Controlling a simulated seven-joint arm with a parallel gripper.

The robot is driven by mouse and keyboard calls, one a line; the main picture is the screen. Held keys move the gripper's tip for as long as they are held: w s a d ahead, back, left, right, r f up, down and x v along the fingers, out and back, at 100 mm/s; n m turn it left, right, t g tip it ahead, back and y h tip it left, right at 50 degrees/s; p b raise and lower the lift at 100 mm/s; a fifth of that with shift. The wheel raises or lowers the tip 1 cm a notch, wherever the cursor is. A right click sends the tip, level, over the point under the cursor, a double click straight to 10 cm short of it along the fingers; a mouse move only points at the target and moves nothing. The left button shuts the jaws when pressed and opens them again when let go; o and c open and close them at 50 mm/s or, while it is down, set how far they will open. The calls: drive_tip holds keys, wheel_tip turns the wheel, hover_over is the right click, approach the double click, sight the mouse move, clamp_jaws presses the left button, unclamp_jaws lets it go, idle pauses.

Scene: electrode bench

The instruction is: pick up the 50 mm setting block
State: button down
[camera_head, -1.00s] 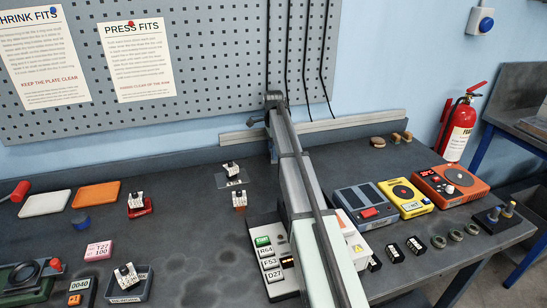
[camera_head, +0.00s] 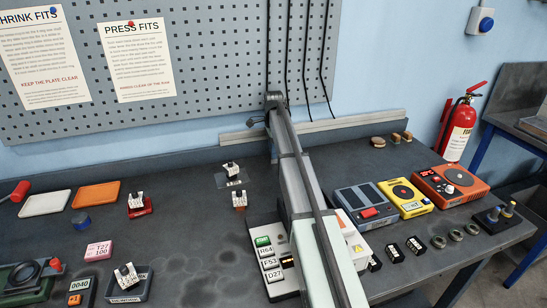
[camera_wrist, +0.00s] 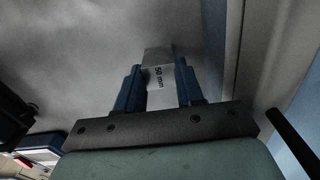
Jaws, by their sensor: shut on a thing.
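The 50 mm setting block (camera_wrist: 160,76) is a pale grey block marked "50 mm" in the wrist view. My gripper (camera_wrist: 160,88) has its two blue fingers shut on it, one on each side. The block's lower part is hidden by the gripper's dark mount, and I cannot tell whether it is clear of the bench. In the head view my arm crosses the middle of the bench, and neither the gripper nor the block can be made out there.
Left of my arm are an orange tray (camera_head: 97,196), a white tray (camera_head: 45,203) and a pink T27 block (camera_head: 98,250). Right of it stand a yellow device (camera_head: 405,198) and an orange device (camera_head: 450,185). A label rack (camera_head: 266,262) is close by the arm's left side.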

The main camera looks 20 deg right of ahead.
drive_tip(key=shift+r, duration=0.1)
drive_tip(key=shift+s+r, duration=0.15)
drive_tip(key=shift+r, duration=0.1)
wheel_tip(320, 180, up, 7)
drive_tip(key=shift+f, duration=0.1)
drive_tip(key=s, duration=1.9)
drive_tip(key=shift+s+f, duration=0.25)
drive_tip(key=shift+s, duration=0.1)
